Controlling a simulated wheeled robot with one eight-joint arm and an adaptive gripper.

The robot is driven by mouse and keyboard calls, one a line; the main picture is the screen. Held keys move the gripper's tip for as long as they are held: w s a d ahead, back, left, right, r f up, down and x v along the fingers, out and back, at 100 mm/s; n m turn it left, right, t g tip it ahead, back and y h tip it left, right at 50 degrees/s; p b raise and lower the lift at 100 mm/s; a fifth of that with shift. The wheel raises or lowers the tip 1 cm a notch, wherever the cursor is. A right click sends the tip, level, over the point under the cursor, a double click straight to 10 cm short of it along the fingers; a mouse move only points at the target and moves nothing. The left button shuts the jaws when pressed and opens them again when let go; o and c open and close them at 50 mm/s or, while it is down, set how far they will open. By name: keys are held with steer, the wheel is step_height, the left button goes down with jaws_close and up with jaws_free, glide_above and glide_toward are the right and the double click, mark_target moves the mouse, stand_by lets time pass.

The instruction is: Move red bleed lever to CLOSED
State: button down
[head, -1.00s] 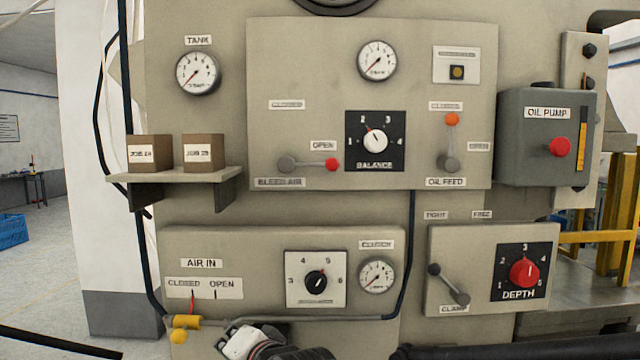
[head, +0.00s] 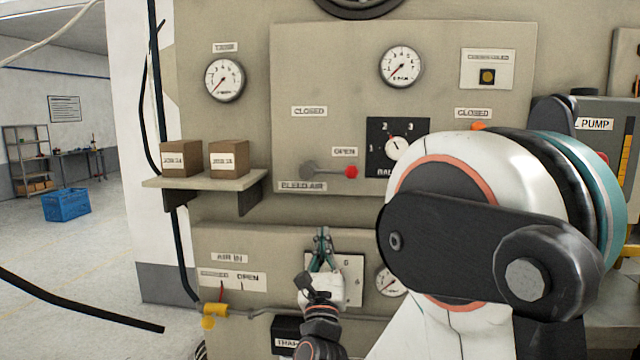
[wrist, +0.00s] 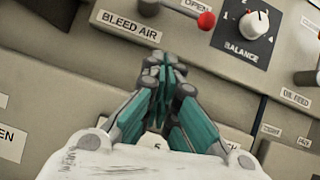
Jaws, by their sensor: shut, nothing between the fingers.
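The bleed air lever's red knob (head: 351,172) sits at the right end of a short grey arm, beside the OPEN label (head: 344,152). The arm lies nearly level from its grey pivot (head: 308,168), above the BLEED AIR label (head: 302,186). The CLOSED label (head: 309,111) is above the pivot. The red knob also shows at the top of the wrist view (wrist: 206,20). My gripper (head: 323,236) is shut and empty. It points up, below the lever and in front of the lower panel, apart from the knob.
A shelf (head: 205,182) with two brown boxes juts out left of the lever. The balance dial (head: 396,148) is right of the knob, partly hidden by my arm. My arm also covers the oil feed lever and much of the right side.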

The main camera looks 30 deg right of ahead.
mark_target(329, 171)
steer(key=d+m+h, duration=0.1)
steer(key=s+m+h, duration=0.1)
steer(key=m, duration=0.1)
steer(key=shift+d+g, duration=0.3)
steer(key=shift+d, duration=0.05)
steer(key=x, duration=0.4)
steer(key=s+r+p+x, duration=0.1)
steer(key=x, duration=0.3)
steer(key=r+p+x, duration=0.1)
steer(key=x, duration=0.3)
steer(key=shift+w+a+r, duration=0.1)
steer(key=shift+a+r, duration=0.1)
steer(key=shift+r, duration=0.2)
